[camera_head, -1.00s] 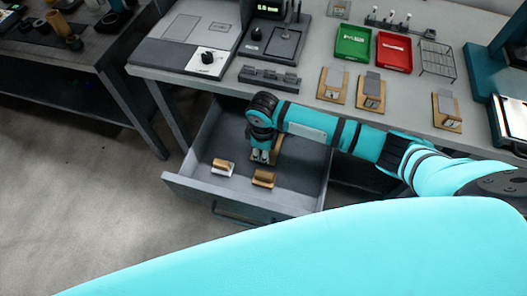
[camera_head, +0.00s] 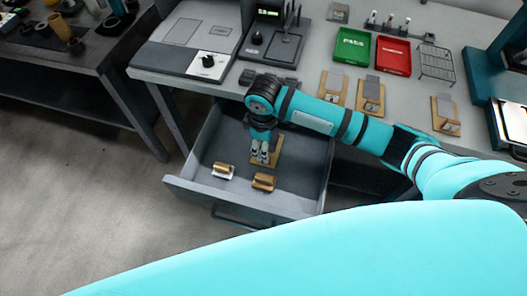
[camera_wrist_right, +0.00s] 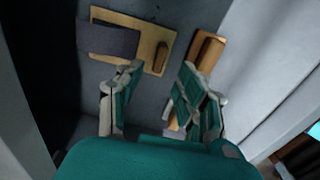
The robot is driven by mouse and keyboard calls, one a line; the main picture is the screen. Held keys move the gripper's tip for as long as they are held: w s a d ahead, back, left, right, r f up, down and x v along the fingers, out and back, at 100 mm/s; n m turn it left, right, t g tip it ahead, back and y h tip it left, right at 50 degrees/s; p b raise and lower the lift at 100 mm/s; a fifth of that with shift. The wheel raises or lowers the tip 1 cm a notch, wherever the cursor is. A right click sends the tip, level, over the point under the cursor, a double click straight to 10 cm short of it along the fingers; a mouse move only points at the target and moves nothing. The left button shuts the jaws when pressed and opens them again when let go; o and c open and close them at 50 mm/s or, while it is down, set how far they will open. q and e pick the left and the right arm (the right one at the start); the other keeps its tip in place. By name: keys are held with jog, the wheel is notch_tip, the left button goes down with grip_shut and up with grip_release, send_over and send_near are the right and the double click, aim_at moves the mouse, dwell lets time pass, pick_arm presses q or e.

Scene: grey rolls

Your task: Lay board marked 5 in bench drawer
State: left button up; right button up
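A wooden board (camera_head: 276,158) lies flat on the floor of the open bench drawer (camera_head: 300,150). In the right wrist view the board (camera_wrist_right: 158,50) carries a dark grey plate and a small wooden block. No number on it can be read. My right gripper (camera_head: 264,153) is above the board, partly hiding it in the head view. In the right wrist view the right gripper (camera_wrist_right: 163,72) has its fingers apart with nothing between them, and the board lies beyond the fingertips. My left gripper is in neither view.
A white-and-brown piece (camera_head: 223,170) and a brown piece (camera_head: 264,182) lie near the drawer front. On the bench are several similar boards (camera_head: 370,96), a green PASS tray (camera_head: 352,47), a red tray (camera_head: 394,56) and a wire rack (camera_head: 436,65).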

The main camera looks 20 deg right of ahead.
notch_tip(320, 180, up, 6)
jog(key=shift+f, duration=0.1)
dwell(0.6)
